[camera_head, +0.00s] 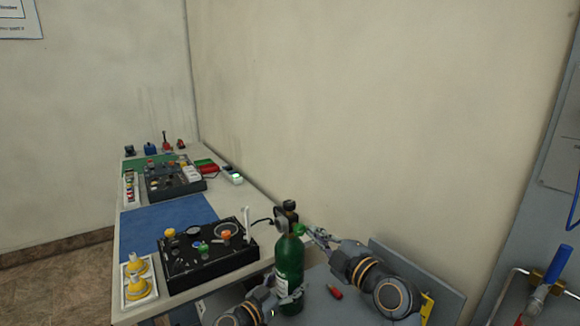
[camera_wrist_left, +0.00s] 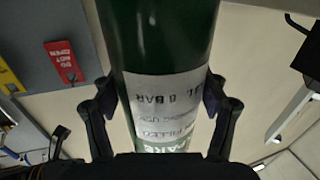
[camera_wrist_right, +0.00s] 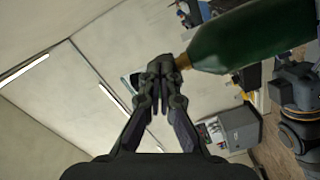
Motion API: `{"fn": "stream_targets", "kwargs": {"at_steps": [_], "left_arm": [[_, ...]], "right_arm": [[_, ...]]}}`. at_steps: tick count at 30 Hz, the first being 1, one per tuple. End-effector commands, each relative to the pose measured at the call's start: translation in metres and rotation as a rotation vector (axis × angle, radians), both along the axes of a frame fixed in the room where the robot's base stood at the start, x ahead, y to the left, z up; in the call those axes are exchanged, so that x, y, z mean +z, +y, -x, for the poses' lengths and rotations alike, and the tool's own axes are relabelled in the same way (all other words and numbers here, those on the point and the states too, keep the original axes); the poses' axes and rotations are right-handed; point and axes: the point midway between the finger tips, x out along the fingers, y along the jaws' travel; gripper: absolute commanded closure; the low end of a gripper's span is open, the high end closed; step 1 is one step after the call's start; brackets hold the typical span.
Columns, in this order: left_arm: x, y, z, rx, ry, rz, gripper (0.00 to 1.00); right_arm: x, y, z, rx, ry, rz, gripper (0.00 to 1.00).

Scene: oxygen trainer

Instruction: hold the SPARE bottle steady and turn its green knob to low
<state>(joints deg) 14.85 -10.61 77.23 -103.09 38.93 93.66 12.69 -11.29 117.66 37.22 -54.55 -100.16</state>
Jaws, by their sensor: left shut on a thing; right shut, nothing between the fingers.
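The green bottle (camera_head: 289,262) stands upright at the table's right end, with a dark valve and a round gauge (camera_head: 281,224) on top. My left gripper (camera_head: 277,300) is shut around its lower body. The green knob (camera_head: 299,229) shows at the valve's right side. My right gripper (camera_head: 317,236) is shut and empty just right of the knob. In the right wrist view its closed fingertips (camera_wrist_right: 160,75) are by the bottle's neck (camera_wrist_right: 184,61); the knob is hidden there.
A black control box (camera_head: 208,252) with coloured knobs stands left of the bottle. Yellow fittings (camera_head: 137,278) sit in a white tray at the front left. A red tag (camera_head: 335,292) lies on the grey surface below my right arm. The wall is close behind.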

Motion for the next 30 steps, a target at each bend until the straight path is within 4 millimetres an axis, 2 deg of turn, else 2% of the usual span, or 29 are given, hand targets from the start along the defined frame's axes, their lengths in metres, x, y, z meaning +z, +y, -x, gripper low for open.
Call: {"fn": "stream_targets", "kwargs": {"at_steps": [1,18,30], "left_arm": [[-0.003,0.000,0.001,-0.001,0.004,-0.001,0.89],[-0.003,0.000,0.001,-0.001,0.004,-0.002,0.89],[-0.003,0.000,0.001,-0.001,0.004,-0.002,0.89]], "right_arm": [[-0.002,0.014,0.004,0.013,0.020,-0.063,1.00],[-0.016,0.021,0.009,0.012,0.019,-0.063,1.00],[-0.017,0.023,0.010,0.013,0.018,-0.061,1.00]]}}
